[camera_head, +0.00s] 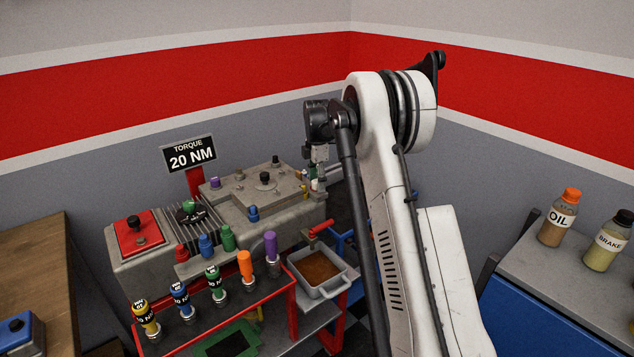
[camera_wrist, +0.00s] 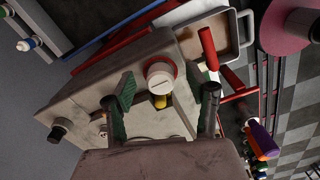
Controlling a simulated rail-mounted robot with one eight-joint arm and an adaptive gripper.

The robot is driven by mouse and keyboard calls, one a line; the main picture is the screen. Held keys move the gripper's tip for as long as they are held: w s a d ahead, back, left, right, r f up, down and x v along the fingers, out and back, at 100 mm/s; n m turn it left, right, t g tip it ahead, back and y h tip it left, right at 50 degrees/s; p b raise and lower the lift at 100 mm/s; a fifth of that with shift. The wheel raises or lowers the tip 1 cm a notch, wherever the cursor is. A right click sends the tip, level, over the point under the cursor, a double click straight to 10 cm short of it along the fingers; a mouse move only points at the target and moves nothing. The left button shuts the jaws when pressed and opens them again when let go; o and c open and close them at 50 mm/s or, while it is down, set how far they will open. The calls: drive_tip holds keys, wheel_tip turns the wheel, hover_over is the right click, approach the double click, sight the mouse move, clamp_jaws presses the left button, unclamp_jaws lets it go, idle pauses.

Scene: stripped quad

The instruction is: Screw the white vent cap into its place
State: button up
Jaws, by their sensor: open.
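The white vent cap (camera_wrist: 160,75) shows in the wrist view, round, with a slot across its top and a red ring around it. It is at the edge of the grey engine block (camera_wrist: 90,95), with a small yellow part (camera_wrist: 160,101) beside it. I cannot tell how deep the cap sits. My gripper (camera_wrist: 163,88) is open, its green-padded fingers on either side of the cap, with gaps visible. In the head view my gripper (camera_head: 318,165) is at the right end of the engine block (camera_head: 150,268), and the cap (camera_head: 314,184) is a tiny white patch just below it.
A red handle (camera_head: 322,228) and a grey drain pan (camera_head: 345,279) are close by on the right. Coloured drivers (camera_head: 245,262) stand along the red-edged front rack. Black and purple knobs top the block. Oil (camera_head: 559,218) and brake (camera_head: 606,243) bottles stand on the right cabinet.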

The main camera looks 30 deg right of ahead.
wheel_tip(320, 180, up, 12)
drive_tip(key=shift+f, duration=0.15)
idle(0.3)
idle(0.4)
drive_tip(key=s+a+r+m+t, duration=0.2)
drive_tip(key=s+a+r+m, duration=0.2)
drive_tip(key=s+a+r, duration=0.45)
drive_tip(key=s+a+r+m+t, duration=0.1)
drive_tip(key=s+a+r+m, duration=0.4)
drive_tip(key=s, duration=0.6)
drive_tip(key=s+a+f+m+t, duration=0.1)
drive_tip(key=s+a+f+m, duration=0.1)
drive_tip(key=s, duration=0.6)
drive_tip(key=s+a+f+m+t, duration=0.1)
drive_tip(key=s+a+f+m, duration=0.2)
drive_tip(key=s, duration=0.6)
drive_tip(key=s+a+f+m+t, duration=0.2)
drive_tip(key=s+a+f, duration=0.3)
drive_tip(key=s, duration=0.3)
drive_tip(key=shift+s+f+m, duration=0.15)
drive_tip(key=shift+f+m, duration=0.25)
drive_tip(key=shift+f, duration=0.2)
drive_tip(key=shift+a, duration=0.1)
drive_tip(key=shift+c, duration=0.2)
